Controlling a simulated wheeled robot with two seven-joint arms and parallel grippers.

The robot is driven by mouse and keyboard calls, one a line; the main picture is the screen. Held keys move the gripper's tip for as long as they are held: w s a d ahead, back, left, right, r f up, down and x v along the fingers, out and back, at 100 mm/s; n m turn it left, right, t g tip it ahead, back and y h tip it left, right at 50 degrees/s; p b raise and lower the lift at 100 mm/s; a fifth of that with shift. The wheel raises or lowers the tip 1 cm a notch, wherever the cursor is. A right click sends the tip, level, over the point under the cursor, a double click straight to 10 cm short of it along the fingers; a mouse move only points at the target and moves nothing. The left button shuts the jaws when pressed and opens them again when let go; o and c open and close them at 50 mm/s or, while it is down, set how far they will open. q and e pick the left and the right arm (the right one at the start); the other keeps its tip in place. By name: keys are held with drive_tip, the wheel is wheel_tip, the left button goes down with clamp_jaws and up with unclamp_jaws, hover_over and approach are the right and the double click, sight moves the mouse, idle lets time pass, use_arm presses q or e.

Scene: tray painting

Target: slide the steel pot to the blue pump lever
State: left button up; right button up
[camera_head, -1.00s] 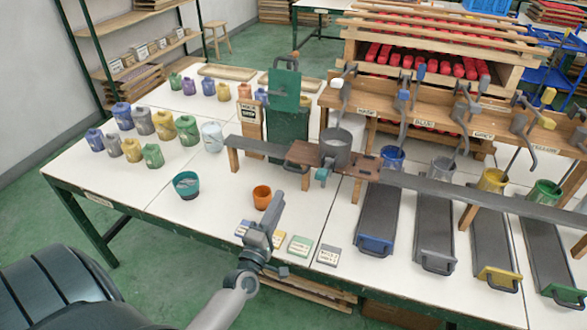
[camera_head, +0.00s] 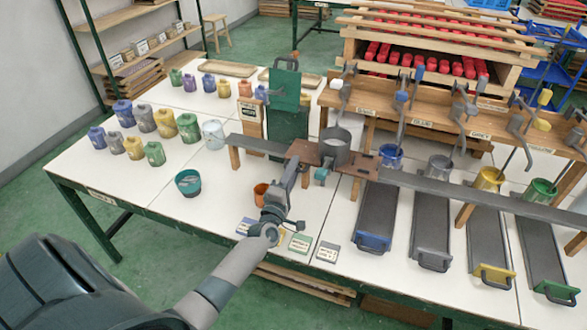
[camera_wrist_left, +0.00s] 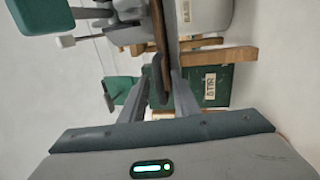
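The steel pot (camera_head: 336,148) stands upright on a brown plate (camera_head: 366,166) set in the raised grey rail, left of the pumps. A teal handle (camera_head: 321,175) hangs at the plate's front edge. The blue-knobbed pump lever (camera_head: 401,97) rises from the wooden shelf to the right, above a blue pot (camera_head: 391,156). My left gripper (camera_head: 303,160) is just left of and below the steel pot, near the teal handle. My right gripper is not in view.
A grey rail (camera_head: 450,190) runs right past sloping trays, including a blue-ended one (camera_head: 373,242). An orange cup (camera_head: 261,193) is partly behind my left arm. A teal bowl (camera_head: 188,183) and several paint jars stand on the left. The white tabletop (camera_head: 120,185) is clear at front left.

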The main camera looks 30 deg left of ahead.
use_arm(q)
clamp_jaws()
drive_tip(key=shift+d, duration=0.1)
drive_tip(key=w+d, duration=0.4)
drive_tip(key=d, duration=1.3)
drive_tip(key=shift+d, duration=0.25)
drive_tip(key=shift+w, duration=0.1)
unclamp_jaws()
